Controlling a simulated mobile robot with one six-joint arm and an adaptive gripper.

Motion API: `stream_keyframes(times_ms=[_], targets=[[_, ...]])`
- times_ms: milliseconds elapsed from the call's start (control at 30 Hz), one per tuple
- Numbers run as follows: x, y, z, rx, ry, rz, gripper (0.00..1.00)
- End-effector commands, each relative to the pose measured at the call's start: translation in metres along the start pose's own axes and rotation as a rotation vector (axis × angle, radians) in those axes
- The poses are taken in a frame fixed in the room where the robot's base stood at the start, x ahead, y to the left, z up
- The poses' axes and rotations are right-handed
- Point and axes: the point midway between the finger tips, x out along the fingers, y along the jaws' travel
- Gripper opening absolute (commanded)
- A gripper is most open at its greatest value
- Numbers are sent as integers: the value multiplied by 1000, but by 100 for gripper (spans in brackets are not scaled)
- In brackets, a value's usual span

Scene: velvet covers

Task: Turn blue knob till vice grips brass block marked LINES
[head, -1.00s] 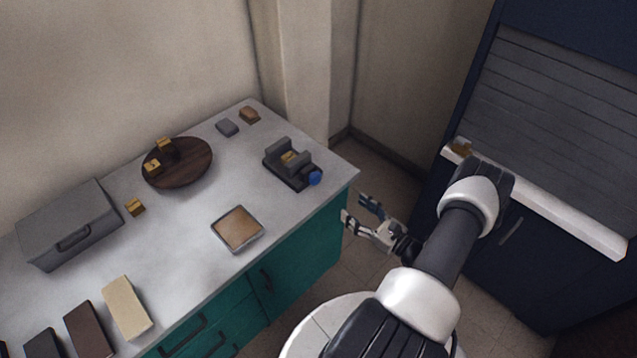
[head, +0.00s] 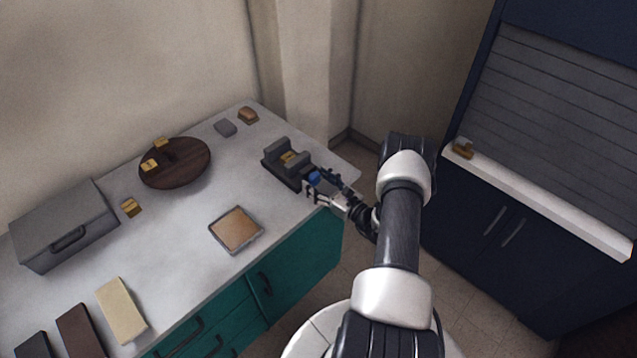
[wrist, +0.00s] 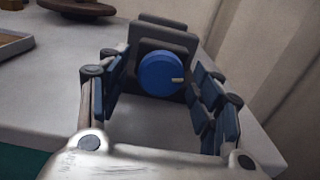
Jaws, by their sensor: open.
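The dark grey vice (head: 283,170) stands near the right end of the grey bench. A brass block (head: 289,158) sits between its jaws; its marking is too small to read. The blue knob (head: 314,177) is on the vice's near end. In the wrist view the knob (wrist: 161,74) faces me, with a small pale peg on its right side. My gripper (head: 321,182) is open at the bench edge. In the wrist view its fingers (wrist: 160,92) stand to the left and right of the knob, with visible gaps. I cannot tell whether the fingertips reach the knob's depth.
A shallow tray (head: 256,249) lies left of my gripper. A round wooden board (head: 193,180) with brass blocks, a grey case (head: 35,222) and small blocks stand farther left and back. A blue cabinet (head: 480,215) with a pale ledge is at right.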

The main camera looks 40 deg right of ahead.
Motion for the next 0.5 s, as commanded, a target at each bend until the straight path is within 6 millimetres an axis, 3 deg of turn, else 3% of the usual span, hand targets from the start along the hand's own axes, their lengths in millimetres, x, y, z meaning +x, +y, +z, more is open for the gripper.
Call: stream_keyframes(times_ms=[200,500], targets=[[0,0,0,-1,0,0,60],[0,0,0,-1,0,0,40]])
